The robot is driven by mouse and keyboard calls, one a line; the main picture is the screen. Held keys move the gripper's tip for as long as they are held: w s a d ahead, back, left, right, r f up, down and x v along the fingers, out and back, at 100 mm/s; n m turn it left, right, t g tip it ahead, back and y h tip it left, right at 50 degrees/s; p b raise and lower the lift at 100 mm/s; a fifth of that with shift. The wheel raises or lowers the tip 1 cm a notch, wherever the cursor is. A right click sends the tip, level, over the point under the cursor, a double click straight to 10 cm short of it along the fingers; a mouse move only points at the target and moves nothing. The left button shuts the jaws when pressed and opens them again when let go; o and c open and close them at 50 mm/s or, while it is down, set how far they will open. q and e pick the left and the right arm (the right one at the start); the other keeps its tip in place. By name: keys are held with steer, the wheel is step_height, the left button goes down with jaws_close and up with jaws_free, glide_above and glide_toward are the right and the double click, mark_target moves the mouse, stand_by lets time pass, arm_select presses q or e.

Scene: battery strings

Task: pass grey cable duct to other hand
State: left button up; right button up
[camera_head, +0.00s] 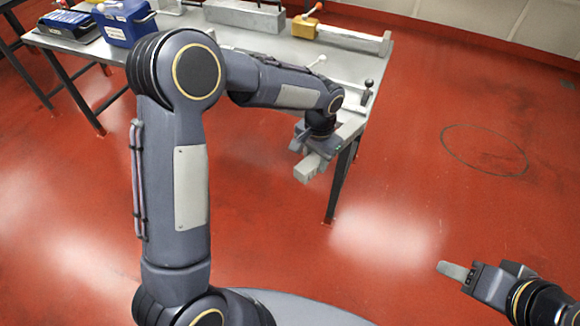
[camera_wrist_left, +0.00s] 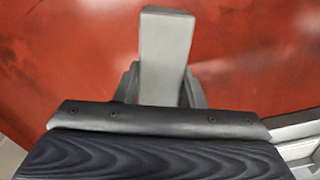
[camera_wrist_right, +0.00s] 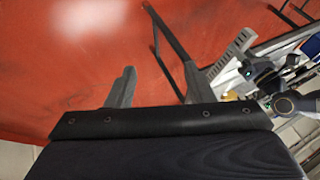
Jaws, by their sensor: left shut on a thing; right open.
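The grey cable duct (camera_head: 308,169) is a straight light-grey bar. My left gripper (camera_head: 316,148) is shut around it, just off the front right corner of the table, with one end sticking out towards the front. In the left wrist view the duct (camera_wrist_left: 165,50) stands between the two fingers and reaches away over the red floor. My right gripper (camera_head: 487,272) is open and empty at the lower right, well apart from the duct. The right wrist view shows its spread fingers, and a slotted grey bar (camera_wrist_right: 236,48), apparently the duct, lies beyond them.
The table (camera_head: 288,48) carries a blue container (camera_head: 126,24), a dark blue tray (camera_head: 68,24), a grey box (camera_head: 245,17), a yellow-orange block (camera_head: 304,28) and a long grey bar (camera_head: 350,40). Open red floor (camera_head: 430,130) lies right of the table.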

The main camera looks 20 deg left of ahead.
steer(key=shift+o, duration=1.5)
steer(key=shift+w+r, duration=0.1)
steer(key=w+r+n+g, duration=0.1)
steer(key=w+r+n, duration=0.2)
steer(key=w+n, duration=0.3)
steer(key=w+r+n+g+h, duration=0.1)
steer(key=w+r+n, duration=0.25)
steer(key=w, duration=0.35)
steer(key=w+r+n+g, duration=0.1)
steer(key=w+r+n, duration=0.35)
steer(key=w, duration=0.25)
steer(key=w+a+f+n+g+h, duration=0.1)
steer(key=w+a+f+n+g, duration=0.1)
steer(key=w+a+n, duration=0.75)
steer(key=w+a+f+n+h, duration=0.2)
steer(key=w+a+f+n, duration=0.3)
steer(key=w+a+n, duration=0.15)
arm_select(q)
steer(key=w+d+r+m, duration=0.3)
steer(key=d+r, duration=0.1)
steer(key=d, duration=0.3)
steer(key=shift+w+d+r+m, duration=0.2)
steer(key=shift+w+d+m, duration=0.1)
steer(key=shift+m, duration=0.1)
arm_select(e)
step_height(320, 180, down, 12)
steer(key=shift+w+a+m+g, duration=0.3)
steer(key=shift+w+a+m, duration=0.05)
steer(key=shift+a+m, duration=0.05)
